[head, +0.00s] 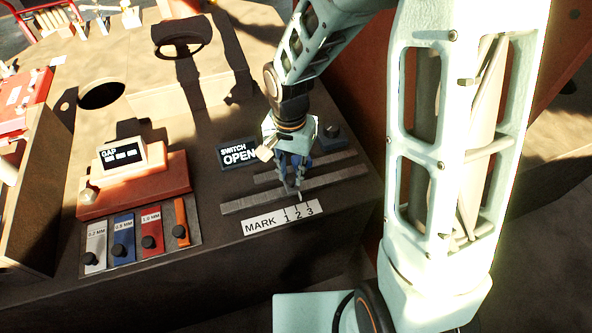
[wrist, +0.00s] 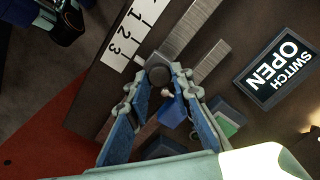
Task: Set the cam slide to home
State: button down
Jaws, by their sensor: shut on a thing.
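A blue block (wrist: 173,111) shows between the fingers. In the head view a thin pointer (head: 299,195) under the gripper stands near marks 2 and 3 of the white MARK strip (head: 262,224). The exact mark cannot be told. Most of the slide is hidden by my fingers in the head view.
A SWITCH OPEN display (head: 238,154) stands left of my gripper, and a dark knob (head: 332,130) is close on the right. The GAP display (head: 122,155) and several coloured gauge plates (head: 122,235) are further left.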

jog(key=s+a+b, duration=0.1)
jog(key=a, duration=0.4)
jog(key=s+a+b, duration=0.1)
jog(key=s+a, duration=0.1)
jog(key=a, duration=0.4)
jog(key=s+a+b, duration=0.1)
jog(key=a, duration=0.4)
jog(key=shift+s+a, duration=0.3)
jog(key=shift+s, duration=0.1)
jog(key=c, duration=1.7)
grip_release()
jog(key=shift+a, duration=0.15)
jog(key=shift+r, duration=0.25)
notch_tip(320, 180, up, 12)
jog(key=shift+f, duration=0.2)
